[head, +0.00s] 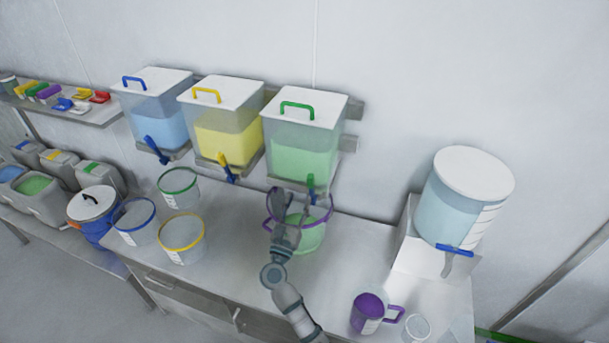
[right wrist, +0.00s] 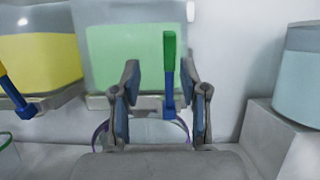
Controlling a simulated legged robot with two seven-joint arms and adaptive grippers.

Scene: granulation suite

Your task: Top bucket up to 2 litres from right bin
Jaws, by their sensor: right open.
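The right bin (head: 305,150) hangs on the wall, with a green handle on its lid and green powder inside. Its valve lever (head: 311,187) also shows upright in the right wrist view (right wrist: 169,65), green above and blue below. The purple-rimmed bucket (head: 312,238) stands on the bench under this bin and holds green powder; its litre marks cannot be read. Its rim shows low in the right wrist view. My right gripper (head: 287,203) is open in front of the lever, over the bucket's rim. In the right wrist view the lever appears between its fingers, without clear contact. My left gripper is not in view.
A yellow-powder bin (head: 228,145) and a blue-powder bin (head: 160,128) hang to the left. Green-, blue- and yellow-rimmed buckets (head: 182,240) stand left on the bench. A water tank (head: 462,210), purple jug (head: 368,312) and small clear cup (head: 416,328) are at right.

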